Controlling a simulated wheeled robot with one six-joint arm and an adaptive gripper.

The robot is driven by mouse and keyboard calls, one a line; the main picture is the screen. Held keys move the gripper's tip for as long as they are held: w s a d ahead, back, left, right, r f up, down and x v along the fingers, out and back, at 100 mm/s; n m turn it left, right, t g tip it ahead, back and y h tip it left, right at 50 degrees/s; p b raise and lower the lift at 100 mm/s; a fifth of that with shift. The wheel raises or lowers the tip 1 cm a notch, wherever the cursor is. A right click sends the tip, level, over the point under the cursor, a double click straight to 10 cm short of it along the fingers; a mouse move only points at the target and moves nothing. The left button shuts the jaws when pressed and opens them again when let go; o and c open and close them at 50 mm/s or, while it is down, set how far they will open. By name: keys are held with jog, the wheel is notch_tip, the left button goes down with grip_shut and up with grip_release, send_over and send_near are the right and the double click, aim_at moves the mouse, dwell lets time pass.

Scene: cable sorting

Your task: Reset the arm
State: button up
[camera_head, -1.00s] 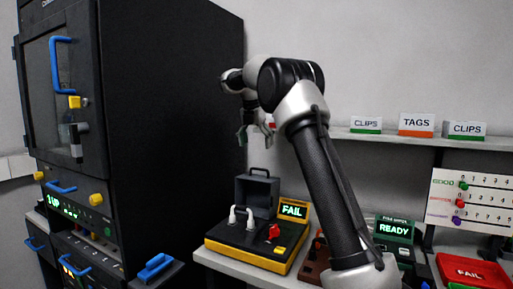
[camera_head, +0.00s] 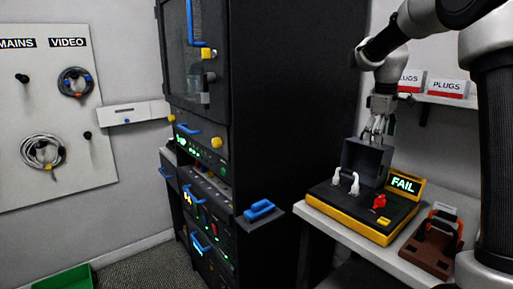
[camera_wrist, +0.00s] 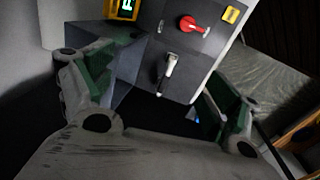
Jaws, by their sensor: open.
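My arm reaches down from the upper right in the head view. My gripper (camera_head: 377,126) hangs above the back of the black-and-yellow tester (camera_head: 362,222), over its dark grey box (camera_head: 367,160). In the wrist view my gripper (camera_wrist: 158,98) has its green-padded fingers spread wide, with nothing held between them. Past the fingers the tester's red knob (camera_wrist: 190,24) and a white plug (camera_wrist: 169,72) show. The tester's screen (camera_head: 403,185) reads FAIL.
A tall black cabinet (camera_head: 290,110) with blue handles stands left of the tester. A brown fixture (camera_head: 432,243) sits right of it on the bench. A shelf with PLUGS boxes (camera_head: 448,88) is behind. A wall panel (camera_head: 60,160) at left holds coiled cables.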

jog(key=s+a+m+t, duration=0.1)
jog(key=s+m, duration=0.3)
jog(key=s, duration=1.3)
jog(key=s+a+f+m+t+y, duration=0.1)
jog(key=s+m, duration=0.3)
jog(key=s, duration=1.3)
jog(key=shift+a+f+t, duration=0.15)
jog(key=shift+a+t, duration=0.2)
jog(key=shift+t, duration=0.35)
